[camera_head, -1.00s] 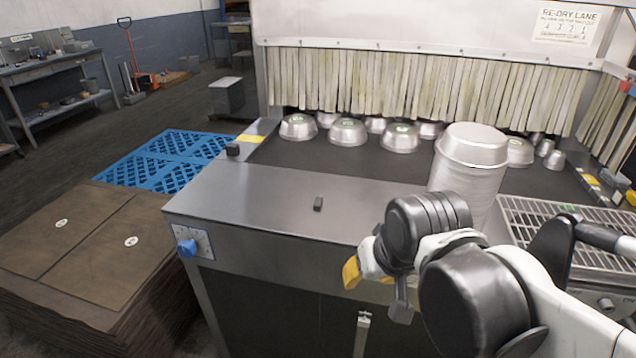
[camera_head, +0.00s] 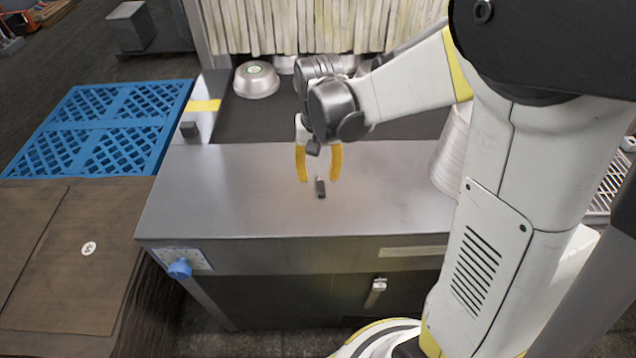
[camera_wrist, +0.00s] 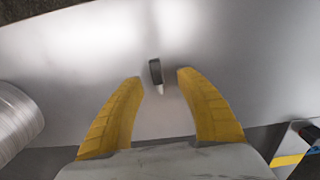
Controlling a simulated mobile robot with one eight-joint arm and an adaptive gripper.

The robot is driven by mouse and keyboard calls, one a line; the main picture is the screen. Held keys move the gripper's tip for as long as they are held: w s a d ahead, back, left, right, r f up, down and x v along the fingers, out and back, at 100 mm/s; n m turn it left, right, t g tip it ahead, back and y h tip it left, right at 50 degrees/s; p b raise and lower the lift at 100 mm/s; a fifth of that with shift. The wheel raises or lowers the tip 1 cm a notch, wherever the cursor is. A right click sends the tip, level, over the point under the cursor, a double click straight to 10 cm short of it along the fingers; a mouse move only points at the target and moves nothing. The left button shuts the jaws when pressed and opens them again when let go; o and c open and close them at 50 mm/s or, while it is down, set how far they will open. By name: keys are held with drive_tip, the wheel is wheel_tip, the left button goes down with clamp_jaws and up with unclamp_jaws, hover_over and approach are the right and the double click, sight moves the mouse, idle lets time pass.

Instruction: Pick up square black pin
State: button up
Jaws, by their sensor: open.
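The square black pin (camera_head: 320,189) is a small dark block on the bare metal top (camera_head: 232,205) of the machine. In the wrist view the pin (camera_wrist: 155,72) shows a dark body with a small pale end nearest my gripper. My gripper (camera_head: 319,180) has its two yellow fingers spread and empty, close above the pin. In the wrist view the fingers of my gripper (camera_wrist: 160,76) stand to either side of the pin's pale end, with space on both sides. I cannot tell the exact height of the fingertips above the surface.
A stack of metal pans (camera_head: 452,150) stands to the right, partly behind my arm. A metal pan (camera_head: 256,80) sits on the dark belt before the strip curtain. A small dark block (camera_head: 189,129) is at the back left. The metal top around the pin is clear.

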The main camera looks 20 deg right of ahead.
sight(321, 186)
drive_tip(key=f+b, duration=0.1)
drive_tip(key=f, duration=0.2)
drive_tip(key=f+b, duration=0.1)
drive_tip(key=f, duration=0.1)
drive_tip(key=shift+w+d+f+b, duration=0.2)
drive_tip(key=shift+d+f+b, duration=0.1)
drive_tip(key=shift+d+b, duration=0.1)
drive_tip(key=shift+r, duration=0.1)
clamp_jaws()
